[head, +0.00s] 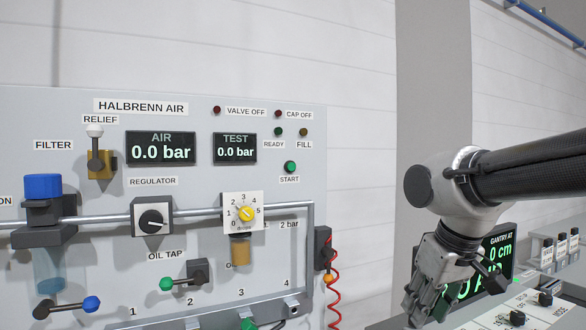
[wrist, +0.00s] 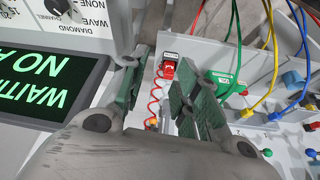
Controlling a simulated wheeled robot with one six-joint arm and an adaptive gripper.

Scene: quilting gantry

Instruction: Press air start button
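The air start button is a small green round button (head: 290,167) on the grey Halbrenn Air panel (head: 90,125), just above its START label (head: 289,180). My gripper (head: 420,306) is at the lower right in the head view, to the right of and below the button and well apart from it. In the wrist view the two green-padded fingers of my gripper (wrist: 160,82) stand apart with nothing held between them. The start button cannot be made out in the wrist view.
The AIR (head: 160,148) and TEST (head: 235,148) displays read 0.0 bar. A yellow-knobbed dial (head: 246,213), a regulator (head: 152,218) and a pipe stick out below the button. A red coiled hose (head: 333,285) hangs at the panel's right edge. A gantry display (head: 499,247) stands behind my gripper.

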